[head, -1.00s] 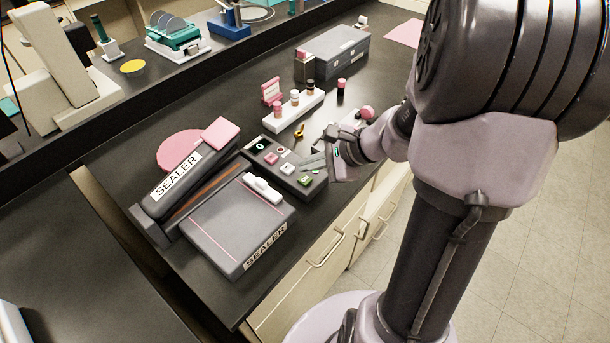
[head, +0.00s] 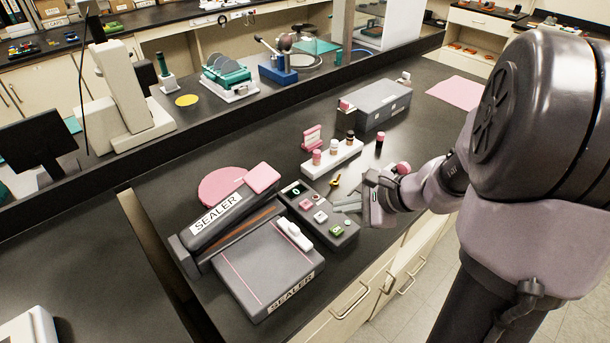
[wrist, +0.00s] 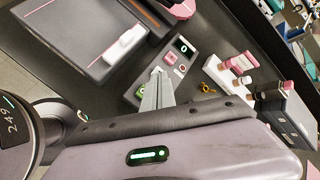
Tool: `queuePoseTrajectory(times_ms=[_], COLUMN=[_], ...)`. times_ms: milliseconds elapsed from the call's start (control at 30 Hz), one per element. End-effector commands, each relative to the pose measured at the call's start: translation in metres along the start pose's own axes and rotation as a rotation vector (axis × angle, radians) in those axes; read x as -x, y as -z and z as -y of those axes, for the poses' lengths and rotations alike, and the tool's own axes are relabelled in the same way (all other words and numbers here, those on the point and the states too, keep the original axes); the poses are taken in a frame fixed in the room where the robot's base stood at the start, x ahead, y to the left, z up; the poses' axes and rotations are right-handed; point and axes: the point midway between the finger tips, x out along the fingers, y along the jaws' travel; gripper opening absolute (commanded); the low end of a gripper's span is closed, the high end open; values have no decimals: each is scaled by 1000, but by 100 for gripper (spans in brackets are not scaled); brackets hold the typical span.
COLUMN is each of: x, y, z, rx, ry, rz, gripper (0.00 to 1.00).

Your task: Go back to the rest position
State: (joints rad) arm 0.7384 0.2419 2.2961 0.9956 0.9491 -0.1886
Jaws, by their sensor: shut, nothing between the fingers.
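My gripper (head: 347,203) is above the bench near the front edge, beside the right end of a dark control box (head: 318,211) with several coloured buttons. In the wrist view my gripper (wrist: 158,75) is shut, its grey fingers together with nothing between them. The fingertips point toward the control box (wrist: 192,70) and appear apart from it, though the gap is hard to judge. My arm comes in from the right of the head view.
A sealer (head: 262,262) stands left of the control box. A white rack (head: 332,158) with small bottles, a pink-capped bottle (head: 380,140) and a long grey box (head: 376,105) lie behind. A pink sheet (head: 457,92) lies far right. Open floor is at the front right.

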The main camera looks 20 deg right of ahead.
Motion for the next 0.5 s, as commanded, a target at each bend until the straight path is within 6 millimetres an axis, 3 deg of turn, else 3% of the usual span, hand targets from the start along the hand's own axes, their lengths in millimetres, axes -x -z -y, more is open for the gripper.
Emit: queuePoseTrajectory(times_ms=[67,133,167,200,300,400,500], x=[1,6,11,19,50,82,103], y=[-7,-39,-60,-93,-159,-186,-194], z=[-1,-6,-12,-25,-70,-106,-125], rx=[26,145,234,381,790,1129,1351], ry=[-8,-50,-80,-128,-236,-284,-289], rz=[2,12,17,21,4,-47,-103], gripper=[0,0,0,0,0,0,0])
